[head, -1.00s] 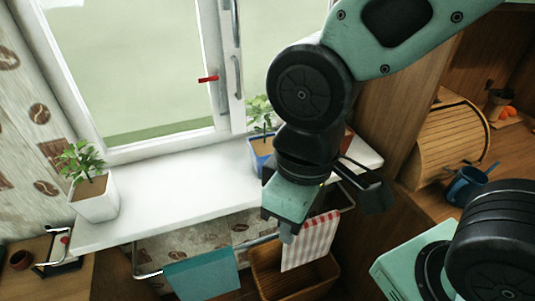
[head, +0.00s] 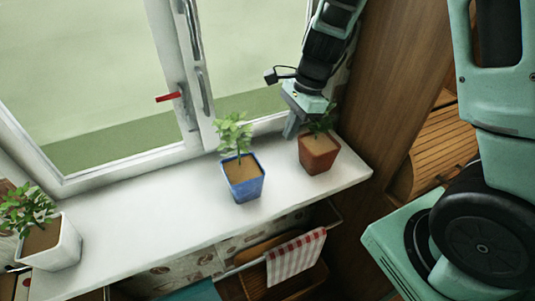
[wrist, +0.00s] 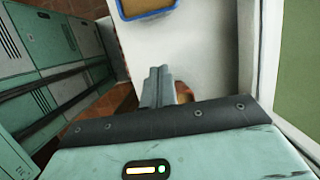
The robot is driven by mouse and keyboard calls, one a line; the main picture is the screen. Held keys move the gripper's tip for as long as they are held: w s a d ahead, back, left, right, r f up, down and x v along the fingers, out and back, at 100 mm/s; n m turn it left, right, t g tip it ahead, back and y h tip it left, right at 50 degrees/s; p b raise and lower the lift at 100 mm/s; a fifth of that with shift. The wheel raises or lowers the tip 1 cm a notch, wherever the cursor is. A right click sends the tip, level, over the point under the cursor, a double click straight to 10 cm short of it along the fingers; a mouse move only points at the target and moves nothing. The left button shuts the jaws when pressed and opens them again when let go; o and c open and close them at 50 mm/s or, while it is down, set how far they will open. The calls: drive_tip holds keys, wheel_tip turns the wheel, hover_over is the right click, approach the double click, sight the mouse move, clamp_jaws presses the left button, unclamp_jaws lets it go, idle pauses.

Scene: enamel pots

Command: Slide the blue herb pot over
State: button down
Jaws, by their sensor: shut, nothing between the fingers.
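The blue herb pot (head: 243,188), with brown soil and a green plant, stands upright on the white windowsill (head: 150,225) in the head view. Its blue rim shows at the top edge of the wrist view (wrist: 148,14). My gripper (head: 290,132) is over the back of the sill, near the window, to the right of the blue pot and apart from it. It is close beside the terracotta pot (head: 319,160); I cannot tell whether they touch. In the wrist view my fingers (wrist: 157,76) are together and empty.
A white pot (head: 55,250) with a plant stands at the sill's left end. The sill is bare between it and the blue pot. The window frame (head: 130,167) borders the back. A checked towel (head: 295,258) hangs below the front edge.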

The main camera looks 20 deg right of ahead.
sight(244, 174)
drive_tip(key=x, duration=0.8)
drive_tip(key=shift+f+b, duration=0.3)
drive_tip(key=a+p, duration=0.1)
drive_tip(key=a, duration=0.2)
drive_tip(key=shift+s+a, duration=0.1)
drive_tip(key=shift+a, duration=0.1)
drive_tip(key=shift+a+p, duration=0.35)
drive_tip(key=shift+a, duration=0.1)
